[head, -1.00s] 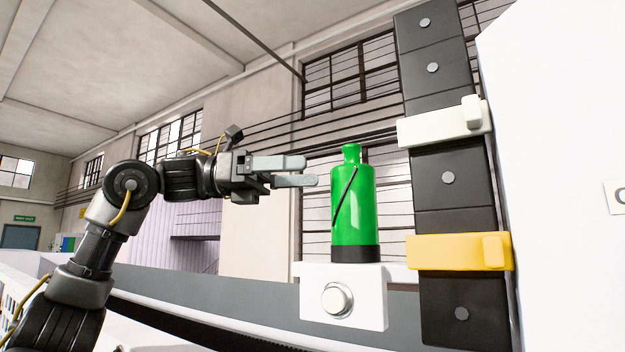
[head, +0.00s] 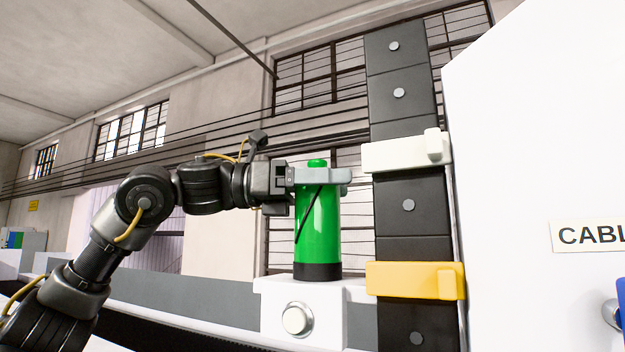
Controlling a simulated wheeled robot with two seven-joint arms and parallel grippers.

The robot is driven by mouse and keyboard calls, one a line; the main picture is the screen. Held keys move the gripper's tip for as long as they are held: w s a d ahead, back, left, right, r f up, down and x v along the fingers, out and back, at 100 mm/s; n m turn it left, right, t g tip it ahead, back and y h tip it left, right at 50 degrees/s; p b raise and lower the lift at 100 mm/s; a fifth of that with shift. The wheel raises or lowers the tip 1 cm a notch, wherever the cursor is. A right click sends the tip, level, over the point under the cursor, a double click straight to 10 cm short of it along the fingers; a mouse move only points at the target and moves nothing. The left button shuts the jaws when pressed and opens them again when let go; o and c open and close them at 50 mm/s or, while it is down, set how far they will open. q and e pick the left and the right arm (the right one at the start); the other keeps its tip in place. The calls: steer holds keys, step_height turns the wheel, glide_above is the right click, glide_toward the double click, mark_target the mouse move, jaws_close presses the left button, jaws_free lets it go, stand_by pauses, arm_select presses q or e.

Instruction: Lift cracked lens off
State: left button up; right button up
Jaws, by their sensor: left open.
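The cracked lens (head: 318,225) is a green bottle-shaped piece with a dark diagonal crack line on its front. It stands upright on a black ring (head: 317,271) on a white base (head: 275,300) with a round silver button. My left gripper (head: 322,178) is level with the lens's upper part, its fingers reaching in from the left around the neck and shoulder. The near finger hides part of the lens top. The fingers are open, and I cannot tell whether either touches the lens. My right gripper is not in view.
A dark segmented post (head: 405,210) stands close to the right of the lens. It carries a white clamp (head: 405,152) and a yellow clamp (head: 412,281). A white cabinet (head: 530,130) fills the right side. Space above the lens is clear.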

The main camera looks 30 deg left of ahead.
arm_select(q)
steer(key=shift+c, duration=0.3)
steer(key=c, duration=1.1)
steer(key=shift+r, duration=1.45)
steer(key=shift+r, duration=0.2)
steer(key=shift+r, duration=0.9)
steer(key=shift+d+r, duration=0.1)
steer(key=shift+r, duration=0.95)
